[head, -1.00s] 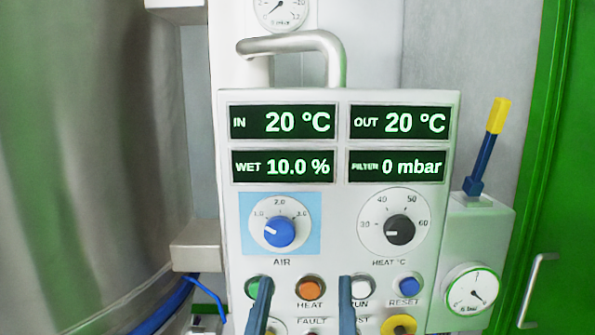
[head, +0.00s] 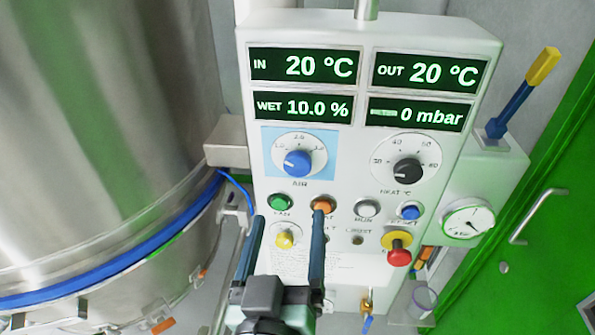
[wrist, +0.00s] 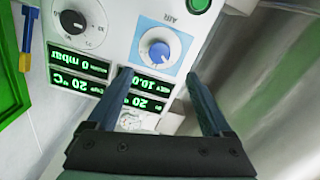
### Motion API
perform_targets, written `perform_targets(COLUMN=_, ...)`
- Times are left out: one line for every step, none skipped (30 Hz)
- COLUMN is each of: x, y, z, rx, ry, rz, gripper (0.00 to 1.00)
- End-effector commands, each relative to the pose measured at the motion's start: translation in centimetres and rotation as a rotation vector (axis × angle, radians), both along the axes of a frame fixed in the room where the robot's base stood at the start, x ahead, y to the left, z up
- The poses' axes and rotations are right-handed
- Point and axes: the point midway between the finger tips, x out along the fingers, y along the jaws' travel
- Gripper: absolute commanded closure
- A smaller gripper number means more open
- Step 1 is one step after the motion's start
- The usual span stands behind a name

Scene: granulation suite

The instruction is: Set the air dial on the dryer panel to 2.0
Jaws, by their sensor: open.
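The blue air dial (head: 298,163) sits on a light-blue square at the left of the white dryer panel (head: 362,190). Its white pointer aims left, near the 1.0 mark; 2.0 is at the top and 3.0 at the right. My gripper (head: 288,215) is open and empty, its two fingertips below the dial in the head view, over the button rows. In the wrist view the panel is upside down, and the air dial (wrist: 158,52) shows just beyond and between the fingertips (wrist: 160,75). I see no contact with the dial.
The black heat dial (head: 407,171) is right of the air dial. A green button (head: 279,203), an orange button (head: 323,205) and a red knob (head: 399,257) sit below. A large steel vessel (head: 100,130) stands left; a blue-and-yellow lever (head: 520,90) is right.

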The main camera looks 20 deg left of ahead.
Motion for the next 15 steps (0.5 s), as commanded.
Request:
perform_targets(x=0.5, y=0.2, z=-0.3, rx=0.002, ry=-0.006, rz=0.001, gripper=0.16)
perform_targets(x=0.8, y=0.2, z=-0.3, rx=0.002, ry=-0.006, rz=0.001, gripper=0.16)
perform_targets(x=1.1, y=0.3, z=-0.3, rx=0.003, ry=-0.006, rz=0.001, gripper=0.16)
perform_targets(x=1.7, y=0.5, z=0.3, rx=0.002, ry=-0.003, rz=0.001, gripper=0.16)
perform_targets(x=2.3, y=0.7, z=0.4, rx=0.001, ry=0.0, rz=0.001, gripper=0.16)
perform_targets(x=3.1, y=0.9, z=0.5, rx=0.001, ry=0.0, rz=0.001, gripper=0.16)
perform_targets(x=3.6, y=1.1, z=0.5, rx=0.001, ry=0.0, rz=0.001, gripper=0.16)
perform_targets(x=4.2, y=1.2, z=0.5, rx=0.001, ry=0.0, rz=0.001, gripper=0.16)
perform_targets(x=4.9, y=1.4, z=0.5, rx=0.001, ry=0.0, rz=0.001, gripper=0.16)
perform_targets(x=5.4, y=1.6, z=0.5, rx=0.001, ry=0.0, rz=0.001, gripper=0.16)
perform_targets(x=6.0, y=1.7, z=0.5, rx=0.001, ry=-0.001, rz=0.0, gripper=0.16)
perform_targets(x=6.6, y=1.9, z=0.5, rx=0.001, ry=0.0, rz=0.0, gripper=0.16)
perform_targets(x=7.1, y=2.0, z=0.5, rx=0.001, ry=-0.001, rz=0.0, gripper=0.16)
perform_targets(x=7.6, y=2.2, z=0.4, rx=0.001, ry=0.0, rz=0.0, gripper=0.16)
perform_targets(x=8.2, y=2.4, z=0.4, rx=0.001, ry=-0.001, rz=0.0, gripper=0.16)
